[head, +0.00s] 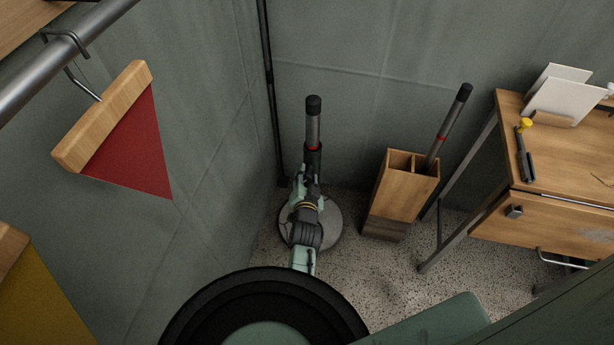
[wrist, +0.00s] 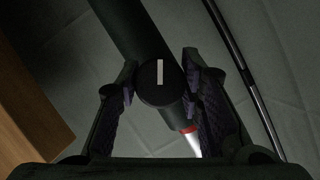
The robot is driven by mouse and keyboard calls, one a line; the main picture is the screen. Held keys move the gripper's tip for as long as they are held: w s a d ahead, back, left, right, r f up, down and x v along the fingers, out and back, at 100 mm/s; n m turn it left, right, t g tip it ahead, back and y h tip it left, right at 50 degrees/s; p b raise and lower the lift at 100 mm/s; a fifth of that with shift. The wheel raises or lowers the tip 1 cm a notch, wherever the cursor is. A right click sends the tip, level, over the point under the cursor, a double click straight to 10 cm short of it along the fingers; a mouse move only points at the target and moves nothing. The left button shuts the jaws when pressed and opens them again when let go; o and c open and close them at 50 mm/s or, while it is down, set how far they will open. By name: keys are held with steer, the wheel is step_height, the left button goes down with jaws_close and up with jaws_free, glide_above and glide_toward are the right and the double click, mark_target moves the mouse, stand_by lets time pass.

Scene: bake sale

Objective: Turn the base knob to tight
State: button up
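The base knob (wrist: 160,84) is a dark round knob with a pale line on its face, upright in the wrist view. It sits on a thick dark post that runs diagonally behind it. My gripper (wrist: 160,70) has one finger at each side of the knob, very close to it; I cannot tell whether the pads touch. In the head view the stand has a black-topped grey pole (head: 313,128) with a red ring and a round grey base (head: 331,226). My gripper (head: 308,176) is at the pole's dark lower collar and hides the knob there.
A wooden bin (head: 402,190) holding a second black-topped pole (head: 450,122) stands to the right. A wooden desk (head: 555,165) with cards is further right. Green walls meet just behind the stand. A red pennant (head: 133,150) hangs from a rail (head: 45,75) at upper left.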

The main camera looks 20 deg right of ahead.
mark_target(307, 175)
steer(key=o, duration=0.4)
steer(key=shift+o, duration=0.2)
step_height(307, 175, up, 10)
stand_by(0.4)
stand_by(0.5)
